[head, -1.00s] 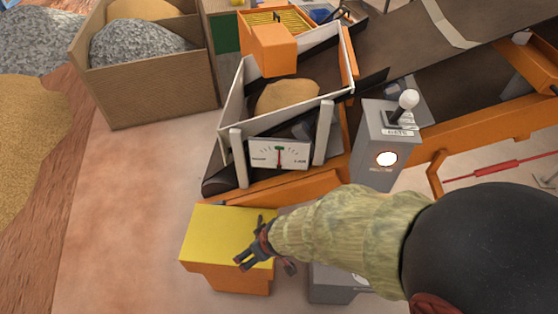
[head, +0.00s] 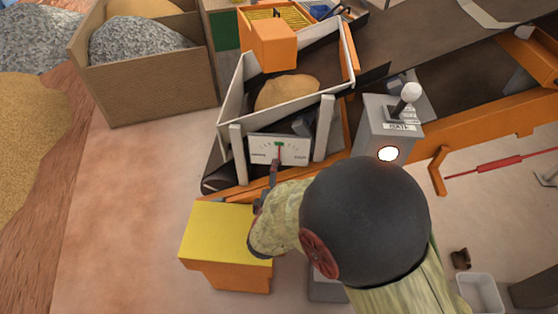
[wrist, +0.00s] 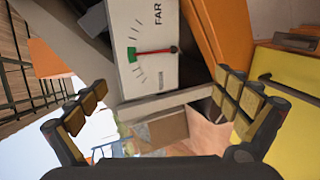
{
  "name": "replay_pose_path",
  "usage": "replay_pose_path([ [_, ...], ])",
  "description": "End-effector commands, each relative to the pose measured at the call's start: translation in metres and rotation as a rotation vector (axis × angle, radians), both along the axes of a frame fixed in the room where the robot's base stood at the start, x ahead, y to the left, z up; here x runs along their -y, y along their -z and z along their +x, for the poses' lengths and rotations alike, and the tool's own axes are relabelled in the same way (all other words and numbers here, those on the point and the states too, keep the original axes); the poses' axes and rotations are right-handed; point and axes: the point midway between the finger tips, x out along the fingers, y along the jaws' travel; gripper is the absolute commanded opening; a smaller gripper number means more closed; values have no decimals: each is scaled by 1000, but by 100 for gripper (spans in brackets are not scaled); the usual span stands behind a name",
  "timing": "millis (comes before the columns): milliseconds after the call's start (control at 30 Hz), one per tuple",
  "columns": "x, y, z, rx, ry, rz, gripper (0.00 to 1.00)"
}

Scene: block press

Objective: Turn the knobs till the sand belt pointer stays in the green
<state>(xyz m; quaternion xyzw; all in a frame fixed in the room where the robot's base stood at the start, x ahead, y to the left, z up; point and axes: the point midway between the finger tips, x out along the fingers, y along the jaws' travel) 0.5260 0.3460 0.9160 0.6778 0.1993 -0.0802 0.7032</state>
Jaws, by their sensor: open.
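The white gauge (head: 280,150) hangs at the front of the sand hopper. Its red pointer stands at the green mark in the head view. In the wrist view the gauge (wrist: 145,48) appears turned sideways, with the pointer (wrist: 153,51) at or very near the green. My gripper (head: 274,172) is in front of the gauge's lower edge, partly hidden by my arm in the head view. In the wrist view my gripper (wrist: 160,82) has its fingers spread with nothing between them. A lever with a white ball (head: 410,92) tops a grey post. I cannot make out any other knob.
The sand hopper (head: 232,98) holds a sand heap (head: 288,92). The grey post (head: 375,130) has a glowing round lamp (head: 388,153). A yellow-topped box (head: 215,232) stands below the gauge. An orange frame (head: 480,121) runs to the right.

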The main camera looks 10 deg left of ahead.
Motion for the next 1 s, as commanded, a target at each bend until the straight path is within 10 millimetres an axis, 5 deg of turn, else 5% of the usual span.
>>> replay_pose_path([
  [500, -10, 30, 62, 0, 2, 1, 100],
  [1000, -12, 30, 69, -1, 0, 2, 100],
])
